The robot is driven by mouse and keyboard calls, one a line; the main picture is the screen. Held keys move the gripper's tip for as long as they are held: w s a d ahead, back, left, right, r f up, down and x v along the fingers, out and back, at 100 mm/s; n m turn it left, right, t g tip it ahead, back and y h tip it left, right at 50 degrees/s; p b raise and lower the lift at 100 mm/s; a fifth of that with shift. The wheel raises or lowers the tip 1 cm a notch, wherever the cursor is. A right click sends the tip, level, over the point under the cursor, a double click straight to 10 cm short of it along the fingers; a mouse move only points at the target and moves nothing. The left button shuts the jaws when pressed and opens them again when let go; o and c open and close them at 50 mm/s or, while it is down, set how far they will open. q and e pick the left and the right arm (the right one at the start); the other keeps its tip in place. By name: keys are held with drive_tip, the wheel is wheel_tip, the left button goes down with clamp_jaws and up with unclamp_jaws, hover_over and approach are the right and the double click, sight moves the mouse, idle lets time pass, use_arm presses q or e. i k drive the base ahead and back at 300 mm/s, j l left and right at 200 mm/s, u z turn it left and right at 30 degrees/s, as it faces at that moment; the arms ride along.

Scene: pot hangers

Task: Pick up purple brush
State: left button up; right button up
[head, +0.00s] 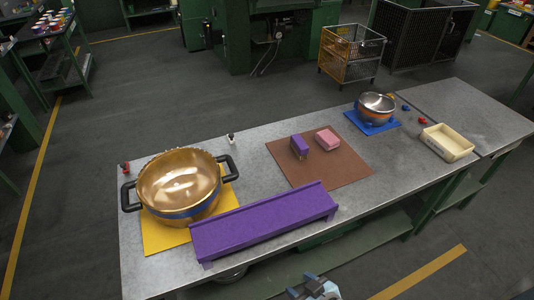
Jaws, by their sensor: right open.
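The purple brush (299,146) is a small purple block with a pale underside. It stands on the brown mat (345,173) in the middle of the metal table, just left of a pink block (327,138). My right gripper (314,285) shows at the bottom edge of the head view, in front of the table and well apart from the brush. It is open, and nothing shows between its fingers. My left gripper is not in view.
A long purple rack (265,222) lies along the table's front edge between my right gripper and the mat. A large golden pot (180,183) stands left on a yellow mat (160,236). A small pot (376,107) on a blue mat and a cream tray (447,142) are right.

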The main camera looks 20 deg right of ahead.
sight(299, 148)
drive_tip(key=l+u, duration=0.25)
drive_tip(key=l, duration=0.35)
drive_tip(key=k+l+u, duration=0.1)
drive_tip(key=l+u, duration=0.15)
drive_tip(key=l, duration=0.35)
drive_tip(key=k+l+u, duration=0.2)
drive_tip(key=l, duration=0.4)
drive_tip(key=i, duration=0.1)
